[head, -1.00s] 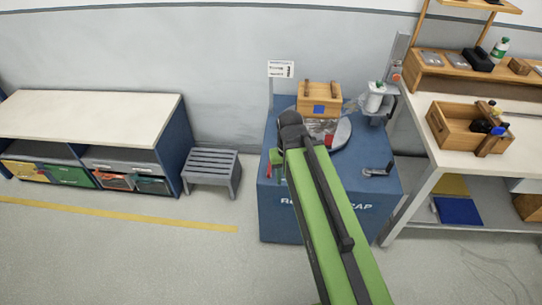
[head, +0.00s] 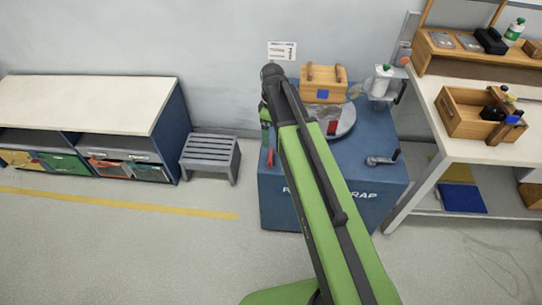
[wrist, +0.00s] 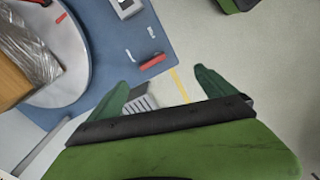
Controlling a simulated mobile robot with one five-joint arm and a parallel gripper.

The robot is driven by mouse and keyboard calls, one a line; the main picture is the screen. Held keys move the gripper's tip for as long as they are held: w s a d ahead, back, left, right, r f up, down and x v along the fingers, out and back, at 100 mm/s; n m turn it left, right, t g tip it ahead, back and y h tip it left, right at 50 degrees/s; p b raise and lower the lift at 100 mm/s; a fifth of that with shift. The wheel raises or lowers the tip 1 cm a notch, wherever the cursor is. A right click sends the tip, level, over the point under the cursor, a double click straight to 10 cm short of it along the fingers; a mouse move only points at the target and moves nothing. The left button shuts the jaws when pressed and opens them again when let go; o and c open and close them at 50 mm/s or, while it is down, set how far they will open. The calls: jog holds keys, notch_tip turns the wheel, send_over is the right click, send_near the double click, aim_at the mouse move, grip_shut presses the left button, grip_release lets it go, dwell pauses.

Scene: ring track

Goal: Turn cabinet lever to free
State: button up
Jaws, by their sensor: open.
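The blue cabinet (head: 345,208) stands in the middle of the head view. Its small red lever (head: 270,157) is at the left end of the top, and it shows in the wrist view (wrist: 153,62) beside two white marks. My gripper (wrist: 165,88) is open and empty, its two green fingers spread. In the wrist view the lever lies beyond the fingers, above the gap between them, and is not held. In the head view my gripper (head: 265,113) is above the cabinet's left side, partly hidden by my arm.
A grey turntable (head: 342,127) carries a wooden box (head: 323,84). A grey crank handle (head: 382,158) is at the cabinet's right. A grey slatted stool (head: 209,153) stands left, a workbench (head: 490,148) right. Floor in front is clear.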

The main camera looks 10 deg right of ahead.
aim_at(271, 155)
jog(key=w+f+n+b, duration=0.1)
jog(key=f+b, duration=0.5)
jog(key=w+f+n+b, duration=0.1)
jog(key=f+b, duration=0.5)
jog(key=w+f+n+b, duration=0.1)
jog(key=f+b, duration=0.4)
jog(key=f, duration=0.1)
jog(key=shift+d+b, duration=0.1)
jog(key=shift+b, duration=0.3)
jog(key=shift+r, duration=0.1)
jog(key=c, duration=1.4)
